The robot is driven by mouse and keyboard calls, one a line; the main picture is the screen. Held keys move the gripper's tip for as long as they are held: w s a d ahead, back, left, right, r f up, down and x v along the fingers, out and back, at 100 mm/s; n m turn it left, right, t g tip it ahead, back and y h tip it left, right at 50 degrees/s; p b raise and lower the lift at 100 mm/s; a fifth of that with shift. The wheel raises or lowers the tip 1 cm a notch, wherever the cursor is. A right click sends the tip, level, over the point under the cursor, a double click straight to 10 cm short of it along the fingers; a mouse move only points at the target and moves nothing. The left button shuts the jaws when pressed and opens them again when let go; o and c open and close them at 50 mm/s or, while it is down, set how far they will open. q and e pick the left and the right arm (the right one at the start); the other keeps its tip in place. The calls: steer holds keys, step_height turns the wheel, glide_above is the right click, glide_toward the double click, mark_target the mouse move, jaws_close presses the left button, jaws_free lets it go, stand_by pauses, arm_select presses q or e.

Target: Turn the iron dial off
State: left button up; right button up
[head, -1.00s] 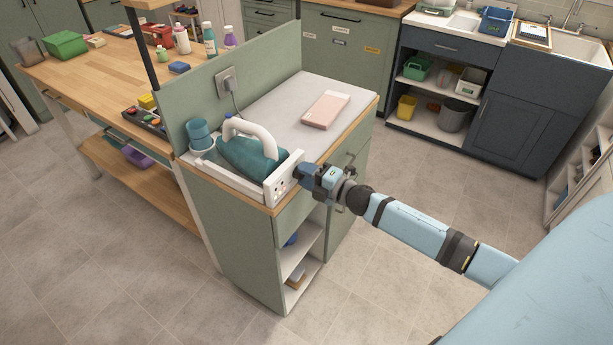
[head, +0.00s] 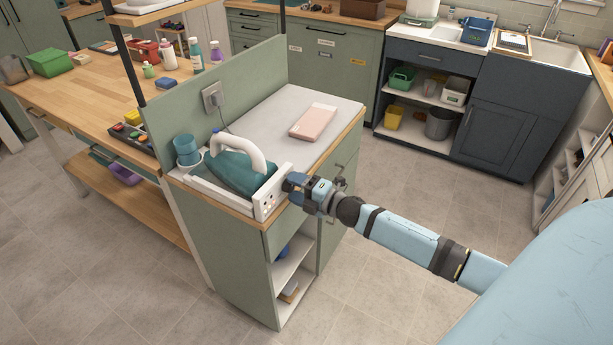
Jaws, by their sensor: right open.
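The iron (head: 240,172) has a teal body and a thick white handle. It sits in a white holder on the green cabinet's top. The holder's white front panel (head: 270,197) faces right and carries small dark marks; the dial is too small to make out among them. My right gripper (head: 287,189) is open and empty, close beside the right end of this panel. I cannot tell whether its fingertips touch it. My left gripper is not in view.
A teal cup (head: 187,150) stands behind the iron at the left. A pink book (head: 313,122) lies on the counter (head: 272,116). A green upright panel (head: 235,97) with a wall socket (head: 212,97) borders the counter. Open floor (head: 385,185) lies to the right.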

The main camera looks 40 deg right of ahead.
steer(key=b+v, duration=0.1)
steer(key=v, duration=1.2)
steer(key=shift+s+b, duration=0.3)
steer(key=shift+s, duration=0.05)
steer(key=s+a+f+m+g+h+p, duration=0.2)
steer(key=s+a+f+m+p, duration=0.1)
steer(key=s+a+m, duration=0.4)
steer(key=s+a+f+m+g+h+p, duration=0.1)
steer(key=s+a+f+m+g+p, duration=0.2)
steer(key=a+m, duration=0.9)
steer(key=s+a+p, duration=0.3)
steer(key=s, duration=0.1)
steer(key=shift+s+m+g+h, duration=0.2)
steer(key=shift+m+g+h, duration=0.1)
steer(key=shift+h, duration=0.1)
steer(key=shift+a, duration=0.15)
